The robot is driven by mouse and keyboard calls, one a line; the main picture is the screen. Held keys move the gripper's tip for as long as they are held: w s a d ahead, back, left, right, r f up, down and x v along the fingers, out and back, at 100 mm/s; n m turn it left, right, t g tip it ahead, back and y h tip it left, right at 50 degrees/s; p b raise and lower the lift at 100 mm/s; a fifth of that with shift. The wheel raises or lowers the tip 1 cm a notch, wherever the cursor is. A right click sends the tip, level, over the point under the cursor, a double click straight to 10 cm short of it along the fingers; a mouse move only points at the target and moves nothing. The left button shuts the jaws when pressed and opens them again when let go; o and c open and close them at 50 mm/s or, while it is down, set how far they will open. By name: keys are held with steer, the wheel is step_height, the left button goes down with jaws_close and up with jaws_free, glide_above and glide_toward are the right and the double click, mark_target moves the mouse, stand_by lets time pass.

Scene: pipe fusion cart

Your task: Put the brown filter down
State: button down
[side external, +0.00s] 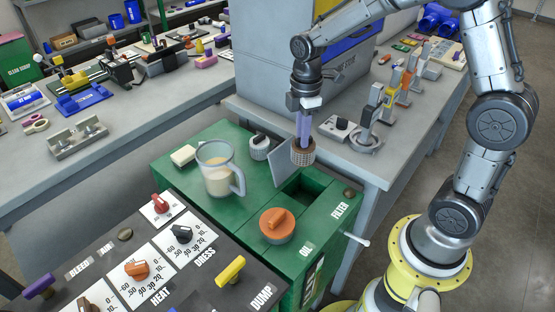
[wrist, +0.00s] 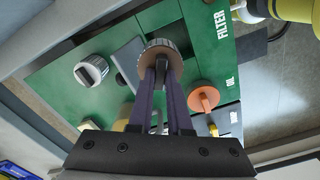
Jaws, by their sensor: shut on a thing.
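The brown filter (side external: 303,154) is a short ribbed cylinder. My gripper (side external: 304,133) points down with its purple fingers shut on the filter's top and holds it upright over the green cart, near the raised grey lid and the open filter bay (side external: 303,186). In the wrist view the filter (wrist: 176,63) sits between the fingertips (wrist: 158,84) and hides part of the cart top. I cannot tell exactly how high it hangs.
A whitish ribbed filter (side external: 260,151) stands on the cart to the left. A clear pitcher with pale liquid (side external: 218,178), a cream block (side external: 183,155) and an orange oil cap (side external: 277,224) are close by. The grey lid (side external: 282,168) stands up beside the bay.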

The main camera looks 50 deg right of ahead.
steer(key=r+m, duration=0.1)
steer(key=w+r+m, duration=0.2)
steer(key=r, duration=0.1)
steer(key=shift+w+d+m, duration=0.15)
steer(key=shift+d+m, duration=0.15)
steer(key=w+a+m, duration=0.3)
steer(key=w+m, duration=0.5)
steer(key=w, duration=0.7)
step_height(320, 180, up, 6)
steer(key=n, duration=1.7)
glide_above(306, 161)
step_height(306, 161, down, 16)
steer(key=shift+f, duration=0.1)
steer(key=shift+w+f, duration=0.1)
steer(key=shift+f, duration=0.05)
